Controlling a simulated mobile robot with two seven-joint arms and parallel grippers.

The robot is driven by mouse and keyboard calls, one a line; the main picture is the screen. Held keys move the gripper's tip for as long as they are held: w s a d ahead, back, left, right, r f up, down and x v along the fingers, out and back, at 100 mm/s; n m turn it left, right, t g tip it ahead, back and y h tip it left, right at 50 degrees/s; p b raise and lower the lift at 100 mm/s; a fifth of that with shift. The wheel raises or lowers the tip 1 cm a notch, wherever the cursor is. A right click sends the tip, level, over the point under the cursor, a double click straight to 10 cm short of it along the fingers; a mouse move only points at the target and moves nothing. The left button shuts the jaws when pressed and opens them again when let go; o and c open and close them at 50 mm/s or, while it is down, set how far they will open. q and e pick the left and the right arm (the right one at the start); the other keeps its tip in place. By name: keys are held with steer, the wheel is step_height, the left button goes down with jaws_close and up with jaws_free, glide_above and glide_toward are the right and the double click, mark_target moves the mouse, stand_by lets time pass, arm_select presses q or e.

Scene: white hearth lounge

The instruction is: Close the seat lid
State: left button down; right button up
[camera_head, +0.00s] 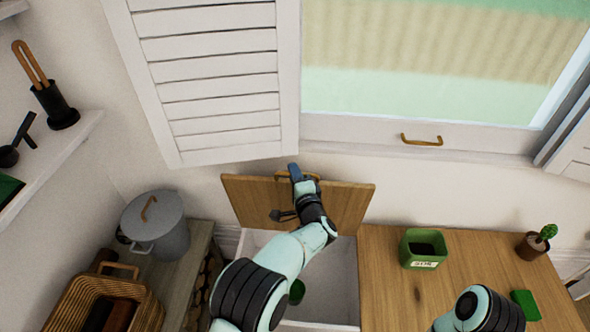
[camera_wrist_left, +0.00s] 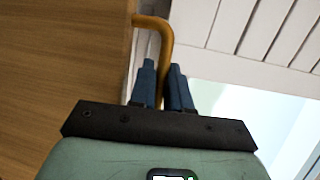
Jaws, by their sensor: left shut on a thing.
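The wooden seat lid (camera_head: 345,205) stands raised at the back of the open white seat box (camera_head: 335,275), below the shutter. A brass handle (camera_head: 312,176) is at the lid's top edge, and it shows as a bent bar in the left wrist view (camera_wrist_left: 165,35). My left gripper (camera_head: 294,172) reaches over the box to that edge. Its blue fingers (camera_wrist_left: 165,82) are shut on the handle. The lid's wood (camera_wrist_left: 60,70) fills the left of the wrist view. My right arm shows at the lower right, but its gripper is out of view.
A green object (camera_head: 297,291) is inside the box, partly hidden by my left arm. On the wooden top to the right are a green tin (camera_head: 423,249), a potted cactus (camera_head: 536,240) and a green block (camera_head: 525,305). A grey pot (camera_head: 157,224) and a wicker basket (camera_head: 110,300) stand left.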

arm_select(q)
steer(key=s+f+t, duration=0.1)
steer(key=s+f, duration=0.4)
steer(key=s, duration=0.5)
steer(key=s+f+n+t+y, duration=0.1)
steer(key=s+f, duration=0.4)
steer(key=s, duration=0.5)
steer(key=shift+s+b, duration=0.35)
steer(key=shift+b, duration=0.1)
arm_select(e)
steer(key=shift+w+d+f, duration=0.3)
steer(key=shift+w+f, duration=0.35)
steer(key=shift+w, duration=0.05)
arm_select(q)
steer(key=shift+f, duration=0.1)
